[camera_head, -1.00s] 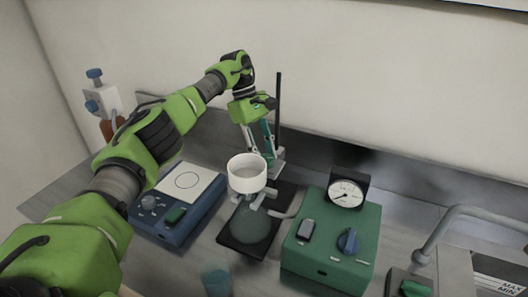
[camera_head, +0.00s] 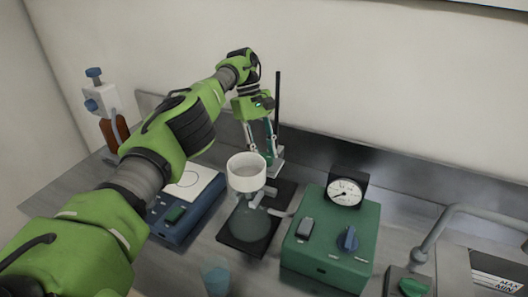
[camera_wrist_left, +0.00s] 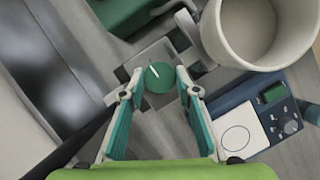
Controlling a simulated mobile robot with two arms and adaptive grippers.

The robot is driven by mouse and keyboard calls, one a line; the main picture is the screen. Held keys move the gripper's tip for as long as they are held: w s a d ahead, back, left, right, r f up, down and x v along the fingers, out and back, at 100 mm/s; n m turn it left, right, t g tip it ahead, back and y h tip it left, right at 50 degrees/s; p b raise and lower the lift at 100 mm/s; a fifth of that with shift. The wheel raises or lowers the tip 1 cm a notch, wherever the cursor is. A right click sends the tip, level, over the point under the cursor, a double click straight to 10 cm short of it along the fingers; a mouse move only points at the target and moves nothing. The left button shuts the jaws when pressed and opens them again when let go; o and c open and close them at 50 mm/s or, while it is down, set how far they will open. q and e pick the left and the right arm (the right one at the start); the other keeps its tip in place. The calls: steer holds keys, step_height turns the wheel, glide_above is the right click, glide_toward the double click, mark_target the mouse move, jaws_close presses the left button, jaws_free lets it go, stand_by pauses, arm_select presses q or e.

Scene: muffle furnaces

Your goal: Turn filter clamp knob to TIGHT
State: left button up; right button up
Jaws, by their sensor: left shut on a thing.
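The filter clamp knob (camera_wrist_left: 160,78) is a round green disc with a white pointer line, seen in the left wrist view. In that view my left gripper (camera_wrist_left: 160,84) has one finger on each side of the knob and is shut on it. In the head view the left gripper (camera_head: 265,150) reaches down in front of the dark stand rod (camera_head: 278,105), just behind the white funnel (camera_head: 247,179); the knob is hidden there. The funnel stands upright above a glass flask (camera_head: 249,224). No TIGHT label is readable. My right gripper is not in view.
A blue stirrer unit (camera_head: 177,227) stands left of the flask. A green pump box with a gauge (camera_head: 345,192) stands close on the right. A brown bottle (camera_head: 118,127) is at the back left, a blue beaker (camera_head: 217,278) in front. My left arm crosses the left side.

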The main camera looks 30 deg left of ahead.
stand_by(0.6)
arm_select(q)
steer(key=o, duration=1.1)
steer(key=shift+a+n, duration=0.1)
steer(key=shift+n, duration=0.2)
